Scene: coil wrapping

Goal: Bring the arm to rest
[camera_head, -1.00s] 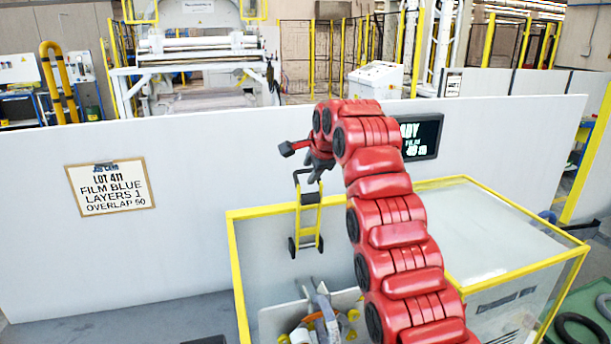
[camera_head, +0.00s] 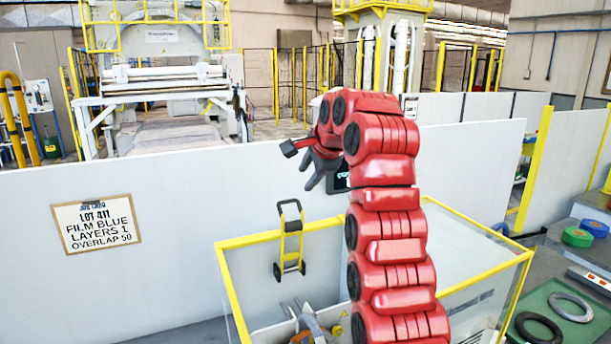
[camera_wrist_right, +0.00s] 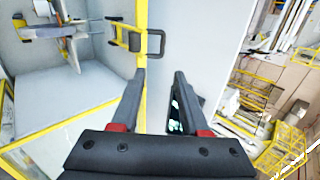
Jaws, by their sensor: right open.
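My right arm (camera_head: 388,215) is red and segmented. It rises from the bottom of the head view and bends over to the left at its top. Its dark right gripper (camera_head: 314,183) hangs in front of the white partition, above the yellow-framed enclosure. In the right wrist view the two fingers of the right gripper (camera_wrist_right: 162,76) stand apart with nothing between them. My left gripper is in neither view.
A yellow-framed clear enclosure (camera_head: 472,284) stands below the arm. A yellow hand truck (camera_head: 290,240) is left of the arm. A white partition (camera_head: 180,222) carries a sign (camera_head: 97,224) reading "LOT 411 FILM BLUE".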

